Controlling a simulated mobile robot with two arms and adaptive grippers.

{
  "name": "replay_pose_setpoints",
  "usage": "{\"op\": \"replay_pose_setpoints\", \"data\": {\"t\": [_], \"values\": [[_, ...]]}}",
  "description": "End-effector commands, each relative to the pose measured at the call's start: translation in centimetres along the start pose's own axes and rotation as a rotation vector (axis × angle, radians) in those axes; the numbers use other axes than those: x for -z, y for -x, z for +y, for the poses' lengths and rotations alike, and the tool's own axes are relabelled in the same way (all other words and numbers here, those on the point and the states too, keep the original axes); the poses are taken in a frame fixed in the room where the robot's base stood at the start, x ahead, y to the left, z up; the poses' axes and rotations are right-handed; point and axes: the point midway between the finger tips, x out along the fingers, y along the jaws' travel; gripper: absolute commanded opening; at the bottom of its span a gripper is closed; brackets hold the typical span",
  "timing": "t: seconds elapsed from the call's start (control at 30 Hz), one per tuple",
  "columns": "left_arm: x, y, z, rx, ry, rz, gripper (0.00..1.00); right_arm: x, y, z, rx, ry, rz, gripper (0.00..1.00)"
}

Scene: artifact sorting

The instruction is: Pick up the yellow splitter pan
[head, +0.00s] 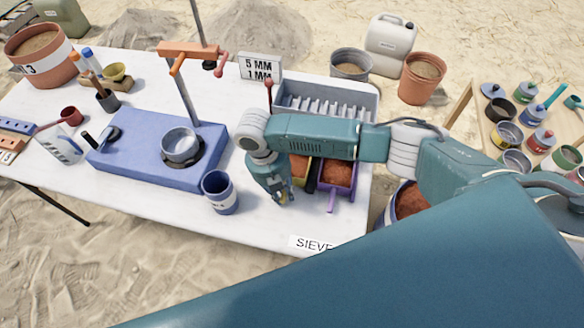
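The yellow splitter pan (303,181) holds reddish soil and sits at the front of the grey riffle splitter (325,97), on the white table. My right arm crosses above it and hides part of it. My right gripper (286,197) points down at the pan's front left side, close to it. Its fingers are small and partly hidden here, so I cannot tell whether they are open or touch the pan. A purple pan (337,174) with reddish soil stands just right of the yellow one. My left gripper is out of view.
A blue cup (219,192) stands left of my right gripper, near the table's front edge. A blue sieve base (135,165) carries a grey bowl (180,144). A sign (259,66) stands behind. A bucket of soil (408,203) is right of the table.

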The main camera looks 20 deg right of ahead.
Motion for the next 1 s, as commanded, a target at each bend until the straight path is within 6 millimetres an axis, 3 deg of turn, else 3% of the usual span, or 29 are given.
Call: {"op": "replay_pose_setpoints", "data": {"t": [0.07, 0.47, 0.77, 1.0], "values": [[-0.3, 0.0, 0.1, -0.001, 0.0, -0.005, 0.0, 0.0, 0.0, 0.0, 0.0, 0.0, 0.0, 0.0], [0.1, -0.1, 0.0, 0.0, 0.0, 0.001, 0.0, -0.1, 0.4, 0.0, -0.003, 0.0, -0.002, 0.0], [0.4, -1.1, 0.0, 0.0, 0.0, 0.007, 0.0, -0.2, 3.6, -0.6, -0.004, -0.001, -0.004, 0.0], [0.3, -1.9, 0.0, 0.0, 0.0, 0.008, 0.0, 5.5, 3.4, -0.4, -0.003, 0.007, 0.002, 0.0]]}}
